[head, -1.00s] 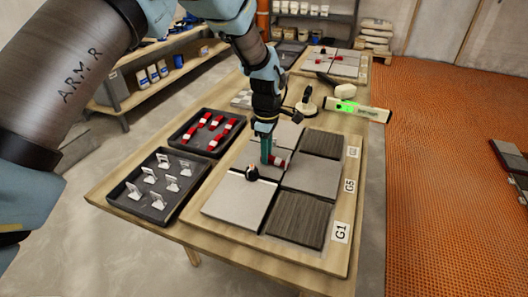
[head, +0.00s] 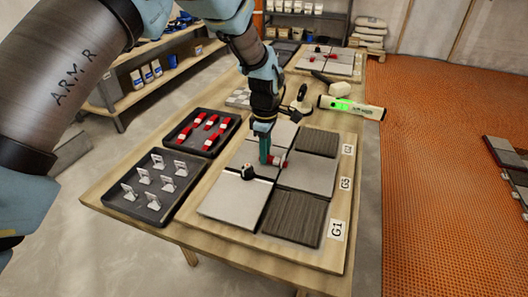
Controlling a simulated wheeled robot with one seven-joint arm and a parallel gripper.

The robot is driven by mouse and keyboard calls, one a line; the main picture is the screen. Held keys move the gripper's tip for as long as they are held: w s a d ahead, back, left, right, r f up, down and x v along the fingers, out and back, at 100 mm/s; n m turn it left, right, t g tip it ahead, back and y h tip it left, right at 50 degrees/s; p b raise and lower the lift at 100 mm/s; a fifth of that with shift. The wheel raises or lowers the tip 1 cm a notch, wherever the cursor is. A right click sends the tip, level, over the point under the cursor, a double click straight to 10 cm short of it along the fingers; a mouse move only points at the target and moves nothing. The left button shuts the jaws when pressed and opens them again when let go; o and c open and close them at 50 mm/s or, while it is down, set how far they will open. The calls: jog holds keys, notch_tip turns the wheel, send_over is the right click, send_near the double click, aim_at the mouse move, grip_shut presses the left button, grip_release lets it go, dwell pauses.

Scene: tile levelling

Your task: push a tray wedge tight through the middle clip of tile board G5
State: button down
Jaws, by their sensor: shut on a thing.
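The tile board (head: 340,205) lies on the table, carrying light and dark grey tiles, with a G5 label (head: 345,184) on its right edge between G1 and another label. My gripper (head: 265,157) points down over the middle of the tiles. It is shut on a small red wedge (head: 279,160), which shows just right of the fingers, low over the tiles. The fingers hide part of the wedge and any middle clip there; I cannot tell whether the wedge is in a clip. A small black-and-white piece (head: 248,172) stands on a seam to the left.
A black tray (head: 183,149) holds several red wedges. A nearer black tray (head: 128,207) holds several pale clips. Behind the board are a suction-cup tool (head: 301,103) and a level (head: 352,107) with a green window. Another tiled board (head: 330,62) lies at the table's far end.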

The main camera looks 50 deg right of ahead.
jog(key=shift+s+d, duration=0.2)
jog(key=shift+s, duration=0.35)
jog(key=shift+s+d, duration=0.2)
jog(key=shift+s, duration=0.3)
dwell(1.0)
jog(key=c, duration=0.6)
grip_release()
jog(key=shift+a, duration=0.1)
notch_tip(320, 180, up, 11)
jog(key=b, duration=0.3)
jog(key=shift+f, duration=0.1)
